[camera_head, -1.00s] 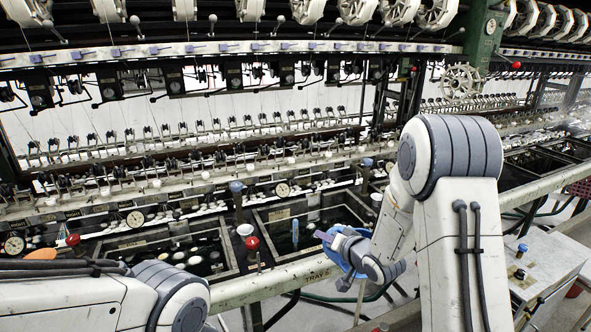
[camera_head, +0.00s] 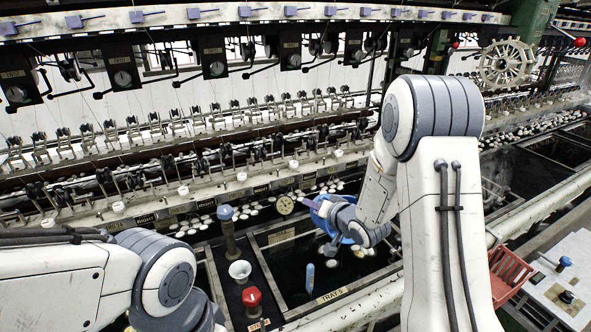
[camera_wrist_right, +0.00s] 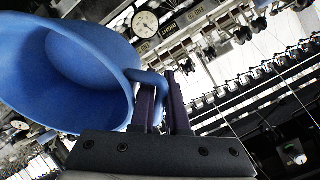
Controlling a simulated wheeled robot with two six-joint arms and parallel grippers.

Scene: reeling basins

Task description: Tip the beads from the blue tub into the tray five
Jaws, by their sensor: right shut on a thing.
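The blue tub (camera_head: 324,221) is partly hidden behind my right wrist in the head view. It also shows large in the right wrist view (camera_wrist_right: 55,85), with its open mouth in sight and tilted in that picture; I see no beads in it. My right gripper (camera_wrist_right: 165,100) is shut on the tub's handle (camera_wrist_right: 150,80). Its purple fingers (camera_head: 309,204) show small in the head view. Tub and gripper are above a dark basin with a front label (camera_head: 332,294) that reads like tray five. Pale round things lie in that basin. My left gripper is out of view.
A blue-topped post (camera_head: 227,228), a white cup (camera_head: 240,270) and a red knob (camera_head: 252,297) stand left of the basin. A blue upright piece (camera_head: 310,277) is at its front. The reeling machine's rail (camera_head: 240,180) with dials runs behind. A red crate (camera_head: 508,273) is at right.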

